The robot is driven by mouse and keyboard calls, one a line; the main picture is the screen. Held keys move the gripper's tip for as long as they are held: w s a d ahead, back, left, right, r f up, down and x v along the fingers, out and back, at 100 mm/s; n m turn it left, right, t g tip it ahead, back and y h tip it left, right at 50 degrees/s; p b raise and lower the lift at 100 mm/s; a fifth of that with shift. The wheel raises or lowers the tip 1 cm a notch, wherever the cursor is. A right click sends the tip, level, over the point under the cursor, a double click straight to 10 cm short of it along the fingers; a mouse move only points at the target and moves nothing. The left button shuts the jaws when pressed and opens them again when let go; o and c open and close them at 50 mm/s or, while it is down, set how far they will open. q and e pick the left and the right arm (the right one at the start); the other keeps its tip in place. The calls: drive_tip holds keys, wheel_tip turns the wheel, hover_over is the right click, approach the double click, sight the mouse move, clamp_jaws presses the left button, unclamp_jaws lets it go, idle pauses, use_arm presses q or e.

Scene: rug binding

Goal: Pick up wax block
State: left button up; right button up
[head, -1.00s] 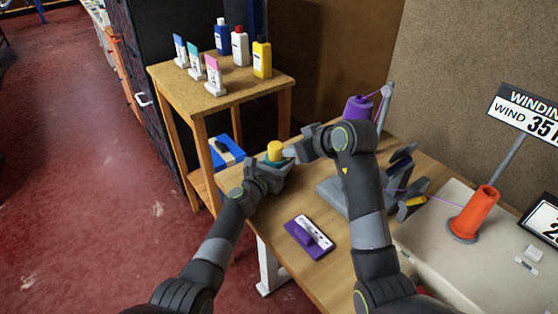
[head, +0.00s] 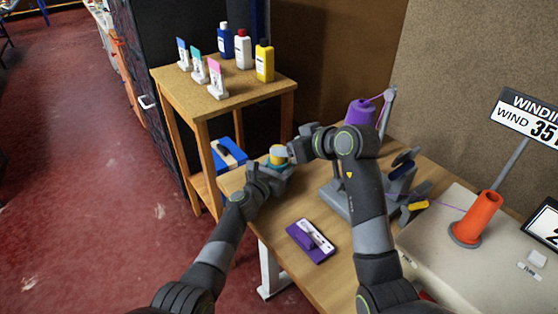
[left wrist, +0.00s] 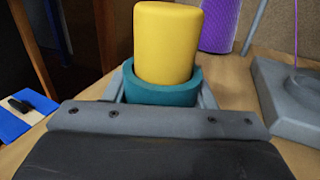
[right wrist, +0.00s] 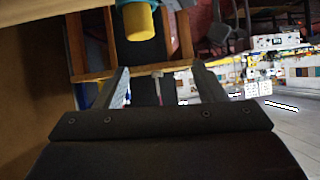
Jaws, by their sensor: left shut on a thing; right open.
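The wax block looks to be the yellow cylinder (head: 277,155), standing upright in a teal cup (left wrist: 160,92); it fills the upper middle of the left wrist view (left wrist: 166,40). My left gripper (head: 274,172) is shut on the teal cup, one grey finger on each side. My right gripper (head: 294,152) is open and close beside the yellow cylinder's right side. In the right wrist view the yellow cylinder (right wrist: 139,22) appears beyond the open fingertips, left of centre, with nothing between them.
A purple spool (head: 360,112) and a grey stand are behind my right arm. An orange cone (head: 475,218) stands at right. A wooden stand (head: 180,82) with bottles is behind, a blue tray (head: 228,154) below.

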drive_tip(key=s+a+r+m+t+y, duration=0.1)
drive_tip(key=a+r+m+t+y, duration=0.15)
drive_tip(key=r+y, duration=0.95)
drive_tip(key=w+d+r+m+t+h, duration=0.25)
drive_tip(key=d+m+t+h, duration=0.4)
drive_tip(key=m, duration=0.45)
drive_tip(key=w+d+r+m+t+h, duration=0.2)
drive_tip(key=d+r+m+t+h, duration=0.4)
drive_tip(key=m, duration=0.5)
drive_tip(key=m+g+y, duration=0.2)
drive_tip(key=m+g, duration=0.8)
drive_tip(key=g, duration=0.4)
approach(278, 159)
drive_tip(key=w+a, duration=0.2)
drive_tip(key=w, duration=0.2)
drive_tip(key=shift+f+x, duration=0.1)
drive_tip(key=shift+x, duration=1.75)
drive_tip(key=shift+f+x, duration=0.15)
drive_tip(key=shift+x, duration=1.7)
drive_tip(key=shift+d, duration=0.1)
drive_tip(key=shift+c, duration=0.3)
